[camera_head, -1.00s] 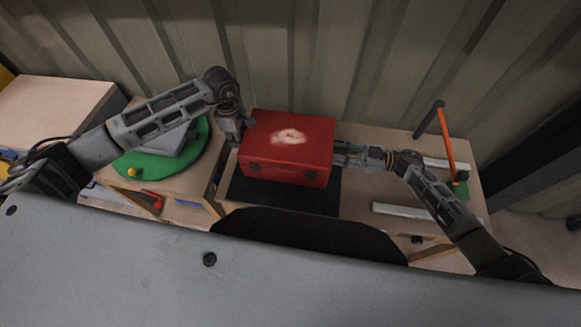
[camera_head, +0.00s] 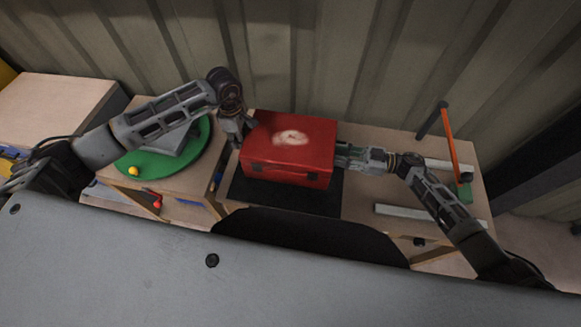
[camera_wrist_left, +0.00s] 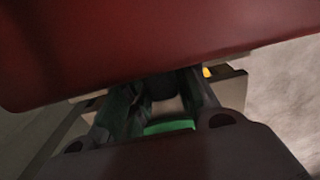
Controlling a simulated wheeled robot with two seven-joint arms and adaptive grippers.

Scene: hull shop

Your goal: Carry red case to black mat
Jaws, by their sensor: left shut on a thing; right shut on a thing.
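The red case (camera_head: 290,150), with a pale worn patch on its lid, is upright between my two grippers in the head view. It is over the black mat (camera_head: 285,198), which shows in front of it; I cannot tell whether the case touches the mat. My left gripper (camera_head: 242,140) is shut on the case's left end. My right gripper (camera_head: 342,156) is shut on its right end. In the left wrist view the red case (camera_wrist_left: 150,45) fills the top, and the left fingers (camera_wrist_left: 160,100) are dark and partly hidden.
A green round mat (camera_head: 135,165) with a grey object and a small yellow ball (camera_head: 134,171) lies on the left bench. An orange-and-black tool (camera_head: 449,145) stands at the right of the bench, near pale bars (camera_head: 405,211). A corrugated wall rises behind.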

